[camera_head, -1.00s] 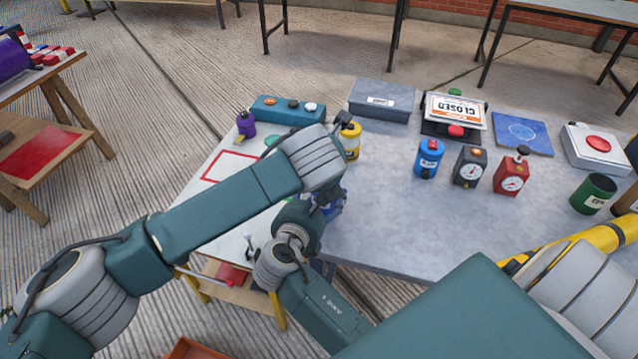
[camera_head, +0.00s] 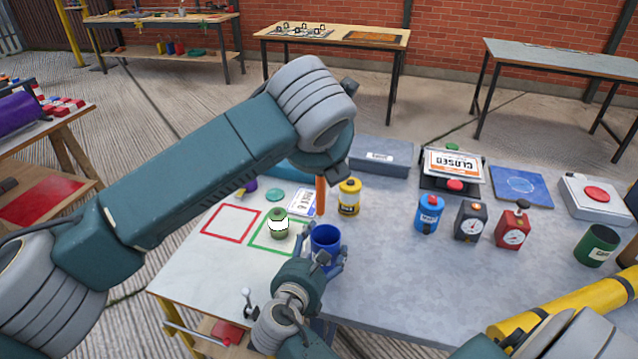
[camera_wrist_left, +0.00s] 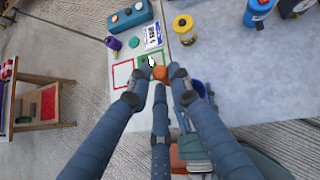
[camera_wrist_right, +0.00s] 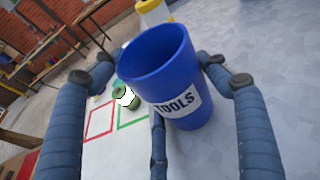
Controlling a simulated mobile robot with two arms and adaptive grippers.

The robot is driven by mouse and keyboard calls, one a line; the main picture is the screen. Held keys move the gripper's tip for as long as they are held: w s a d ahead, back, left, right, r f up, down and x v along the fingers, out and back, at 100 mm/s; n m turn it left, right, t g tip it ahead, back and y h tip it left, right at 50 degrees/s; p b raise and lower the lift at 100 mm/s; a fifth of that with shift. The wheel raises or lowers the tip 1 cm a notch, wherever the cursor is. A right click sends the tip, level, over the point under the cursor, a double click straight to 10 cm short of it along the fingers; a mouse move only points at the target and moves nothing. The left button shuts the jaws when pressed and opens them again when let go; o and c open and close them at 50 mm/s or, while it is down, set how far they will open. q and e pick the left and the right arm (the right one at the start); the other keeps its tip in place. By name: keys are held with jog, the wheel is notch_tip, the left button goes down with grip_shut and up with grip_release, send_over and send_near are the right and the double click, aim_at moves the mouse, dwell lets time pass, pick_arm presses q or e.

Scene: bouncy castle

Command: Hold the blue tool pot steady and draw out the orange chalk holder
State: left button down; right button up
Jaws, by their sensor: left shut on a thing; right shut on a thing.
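The blue tool pot (camera_head: 325,238) stands upright at the table's near edge. My right gripper (camera_head: 326,256) is shut around its sides. In the right wrist view the pot (camera_wrist_right: 180,100) shows its "TOOLS" label between my fingers, and what shows of its inside looks empty. The orange chalk holder (camera_head: 320,195) hangs upright from my left gripper (camera_head: 323,178), which is shut on it. Its lower end shows above the pot's rim, apart from it. In the left wrist view the holder (camera_wrist_left: 159,73) appears end-on between my fingers.
A green-and-white container (camera_head: 279,223) stands in the green outline, left of the pot. The red outline (camera_head: 230,222) is empty. A yellow container (camera_head: 349,197) stands behind the pot. A blue canister (camera_head: 429,214) and gauges are farther right. The tabletop right of the pot is clear.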

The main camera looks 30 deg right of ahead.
pick_arm(q)
jog(key=shift+r, duration=1)
pick_arm(e)
jog(key=o, duration=1.5)
jog(key=v, duration=0.7)
jog(key=shift+s+a, duration=0.1)
jog(key=shift+a, duration=0.1)
pick_arm(q)
jog(key=shift+f, duration=0.15)
